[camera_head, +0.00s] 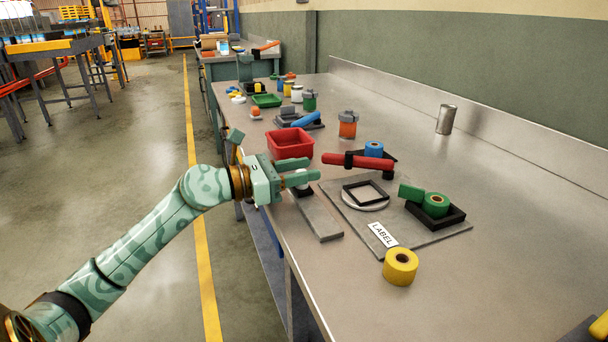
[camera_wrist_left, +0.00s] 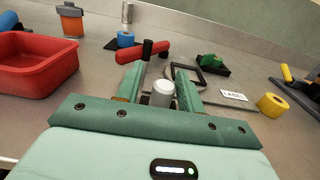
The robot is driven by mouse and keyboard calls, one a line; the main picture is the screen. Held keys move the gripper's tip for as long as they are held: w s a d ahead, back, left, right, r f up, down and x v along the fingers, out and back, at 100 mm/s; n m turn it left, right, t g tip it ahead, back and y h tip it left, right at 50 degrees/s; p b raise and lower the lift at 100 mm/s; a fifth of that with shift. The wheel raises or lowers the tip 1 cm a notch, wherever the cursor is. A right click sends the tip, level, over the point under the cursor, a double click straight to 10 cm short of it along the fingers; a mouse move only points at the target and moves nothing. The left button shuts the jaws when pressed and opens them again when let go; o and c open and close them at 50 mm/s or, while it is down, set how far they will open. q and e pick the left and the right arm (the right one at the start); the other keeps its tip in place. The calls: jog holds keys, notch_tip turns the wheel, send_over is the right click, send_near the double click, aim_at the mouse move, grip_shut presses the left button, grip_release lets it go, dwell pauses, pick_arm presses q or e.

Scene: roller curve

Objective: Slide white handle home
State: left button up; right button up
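The white handle (camera_head: 301,185) is a short white cylinder on a dark block at the far end of a grey rail (camera_head: 321,220) lying along the bench's left edge. My left gripper (camera_head: 306,169) is at the handle, its fingers pointing right across the bench. In the left wrist view the white handle (camera_wrist_left: 162,94) stands between the two spread fingers of the left gripper (camera_wrist_left: 160,72). The fingers look open, with a gap at least on the handle's left side. In the head view the near finger hides part of the handle. My right gripper is not seen.
A red bin (camera_head: 290,143) stands just beyond the gripper. To the right, a grey plate (camera_head: 432,232) carries a black frame, a green roll and a label; a red-handled tool (camera_head: 357,161) lies behind. A yellow roll (camera_head: 401,267) stands nearer.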

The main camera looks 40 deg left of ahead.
pick_arm(q)
jog(key=shift+f, duration=0.1)
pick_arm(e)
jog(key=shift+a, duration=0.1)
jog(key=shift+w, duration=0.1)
pick_arm(q)
jog(key=shift+s+a, duration=0.15)
jog(key=shift+s, duration=0.2)
jog(key=p+v, duration=0.3)
jog(key=v, duration=1.2)
jog(key=shift+s+a, duration=0.15)
jog(key=shift+a, duration=0.1)
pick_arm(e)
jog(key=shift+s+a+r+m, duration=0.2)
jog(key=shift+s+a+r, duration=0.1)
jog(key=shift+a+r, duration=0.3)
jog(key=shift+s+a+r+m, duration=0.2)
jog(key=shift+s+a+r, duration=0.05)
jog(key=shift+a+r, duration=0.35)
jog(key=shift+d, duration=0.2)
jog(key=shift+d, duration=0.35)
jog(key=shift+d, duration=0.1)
